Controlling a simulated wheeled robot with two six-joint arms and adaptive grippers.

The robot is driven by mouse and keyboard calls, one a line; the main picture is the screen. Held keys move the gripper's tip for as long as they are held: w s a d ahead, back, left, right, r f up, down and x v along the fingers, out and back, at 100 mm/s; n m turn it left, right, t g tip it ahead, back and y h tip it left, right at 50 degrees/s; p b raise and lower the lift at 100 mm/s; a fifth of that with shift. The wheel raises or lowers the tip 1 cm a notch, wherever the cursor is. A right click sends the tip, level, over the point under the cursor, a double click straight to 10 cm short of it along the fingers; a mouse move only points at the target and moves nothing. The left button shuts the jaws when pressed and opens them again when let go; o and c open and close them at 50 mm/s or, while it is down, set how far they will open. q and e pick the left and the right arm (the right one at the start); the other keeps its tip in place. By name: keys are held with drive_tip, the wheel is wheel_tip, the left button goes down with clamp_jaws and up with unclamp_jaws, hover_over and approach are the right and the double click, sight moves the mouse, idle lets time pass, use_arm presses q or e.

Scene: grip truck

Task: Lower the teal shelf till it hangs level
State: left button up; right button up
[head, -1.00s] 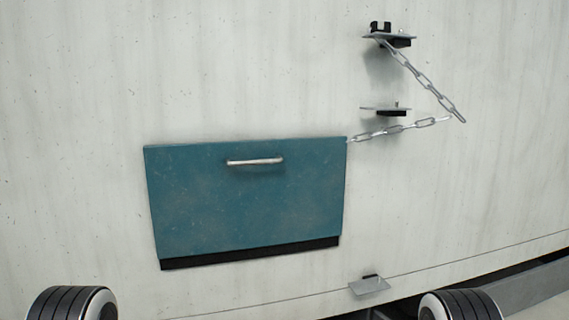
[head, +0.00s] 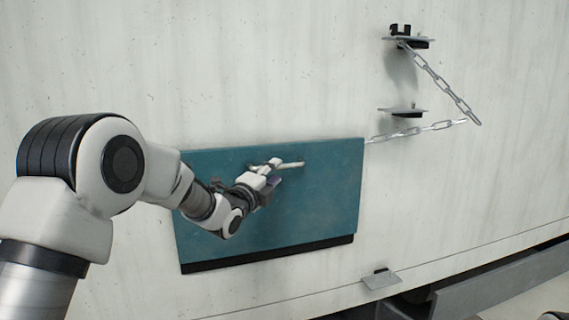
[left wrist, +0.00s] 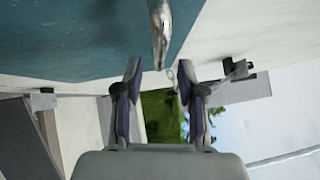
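The teal shelf (head: 310,205) is folded up flat against the pale wall, with a dark strip along its lower edge. Its silver bar handle (head: 291,165) is near the top edge. My left gripper (head: 272,170) is at the handle's left part and covers some of it. In the left wrist view, my left gripper (left wrist: 159,66) has its fingers apart, with the handle (left wrist: 159,25) just ahead, lined up with the gap. The chain (head: 440,80) hangs bent from the upper bracket to the shelf's upper right corner.
An upper bracket (head: 408,39) and a middle bracket (head: 403,111) stick out from the wall right of the shelf. A small lower bracket (head: 381,279) is below right. The wall left of the shelf is bare.

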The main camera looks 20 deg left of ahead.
sight(280, 167)
use_arm(q)
drive_tip(key=x, duration=0.1)
drive_tip(key=p+x, duration=0.1)
drive_tip(key=x, duration=0.1)
drive_tip(key=shift+w+a+r, duration=0.1)
drive_tip(key=shift+w+a, duration=0.1)
drive_tip(key=shift+w, duration=0.1)
drive_tip(key=shift+w+d+p, duration=0.1)
drive_tip(key=shift+w+p, duration=0.3)
drive_tip(key=shift+d, duration=0.1)
use_arm(e)
wheel_tip(280, 167, up, 3)
drive_tip(key=shift+f, duration=0.2)
use_arm(q)
clamp_jaws()
use_arm(e)
drive_tip(key=shift+f, duration=0.15)
